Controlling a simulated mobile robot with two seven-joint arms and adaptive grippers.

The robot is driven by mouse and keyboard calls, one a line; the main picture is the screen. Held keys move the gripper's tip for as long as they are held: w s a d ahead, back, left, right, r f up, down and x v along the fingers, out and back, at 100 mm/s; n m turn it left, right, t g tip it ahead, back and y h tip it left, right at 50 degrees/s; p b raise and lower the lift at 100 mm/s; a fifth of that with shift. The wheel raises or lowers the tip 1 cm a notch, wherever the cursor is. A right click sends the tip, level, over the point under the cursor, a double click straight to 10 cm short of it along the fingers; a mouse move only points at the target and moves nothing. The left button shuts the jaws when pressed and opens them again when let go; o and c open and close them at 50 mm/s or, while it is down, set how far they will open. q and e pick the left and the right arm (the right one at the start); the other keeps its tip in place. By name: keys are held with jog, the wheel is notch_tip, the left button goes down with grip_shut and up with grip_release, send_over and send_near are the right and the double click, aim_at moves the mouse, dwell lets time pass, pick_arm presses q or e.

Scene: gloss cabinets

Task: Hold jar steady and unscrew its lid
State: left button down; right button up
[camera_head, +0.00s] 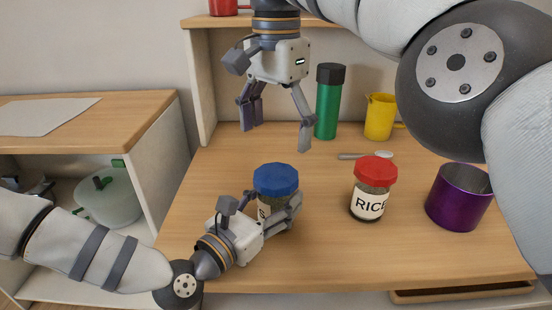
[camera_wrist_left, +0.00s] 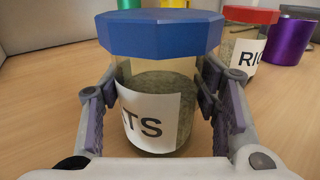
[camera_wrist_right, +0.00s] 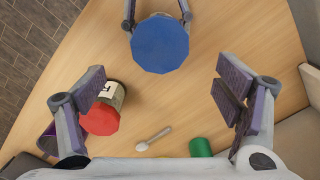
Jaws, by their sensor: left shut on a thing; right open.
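A glass jar (camera_wrist_left: 160,142) with a blue lid (camera_head: 276,180) stands upright on the wooden counter; part of its label, reading "TS", shows in the left wrist view. My left gripper (camera_head: 282,212) is shut on the jar's body from both sides, below the lid. The blue lid sits on the jar's mouth. My right gripper (camera_head: 277,137) is open and empty, pointing down above the counter behind the jar. In the right wrist view the blue lid (camera_wrist_right: 160,44) is at the top, beyond the open fingers.
A red-lidded RICE jar (camera_head: 370,203) stands right of the blue-lidded jar. A purple cup (camera_head: 459,198) is farther right. A spoon (camera_head: 364,156), a green canister (camera_head: 326,108) and a yellow pitcher (camera_head: 379,118) are behind. The counter left of the jar is clear.

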aim_at(276, 175)
jog(key=shift+f, duration=0.3)
notch_tip(276, 175, down, 7)
jog(key=shift+f, duration=0.2)
jog(key=c, duration=1.2)
jog(key=n, duration=1.2)
jog(key=shift+n, duration=0.3)
jog(key=n, duration=0.6)
jog(key=shift+n, duration=0.4)
jog(key=n, duration=0.5)
jog(key=shift+r+n, duration=0.1)
jog(key=shift+n, duration=0.2)
